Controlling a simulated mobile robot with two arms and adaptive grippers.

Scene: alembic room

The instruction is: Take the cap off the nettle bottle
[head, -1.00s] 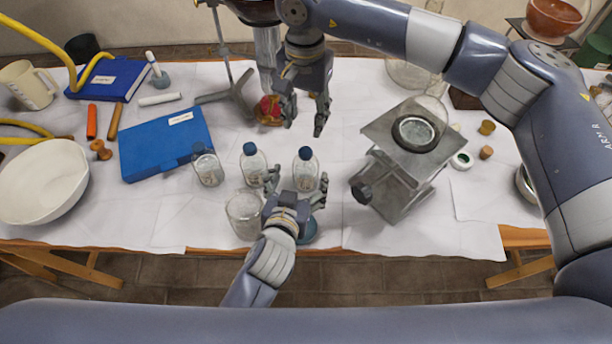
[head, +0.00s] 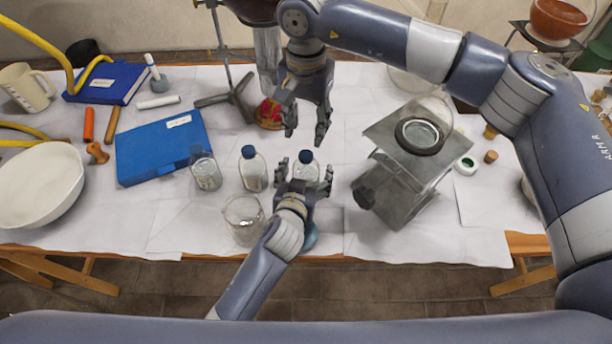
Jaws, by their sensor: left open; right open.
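Three clear bottles with dark blue caps stand upright in a row: a left bottle (head: 206,176), a middle bottle (head: 254,178) and a right bottle (head: 305,173). Their labels are too small to read, so I cannot tell which is nettle. The right bottle's cap (head: 306,156) is on. My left gripper (head: 304,171) is open, with its fingers either side of the right bottle in the picture; contact cannot be made out. It hides the bottle's lower part. My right gripper (head: 306,136) is open and empty, pointing down just beyond that cap in the picture.
A glass beaker (head: 243,232) stands left of my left gripper. A bluish round thing (head: 310,238) is partly hidden under it. A metal stand with a lens (head: 395,185) is to the right. A blue case (head: 150,152) lies left; a red item (head: 268,112) is behind.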

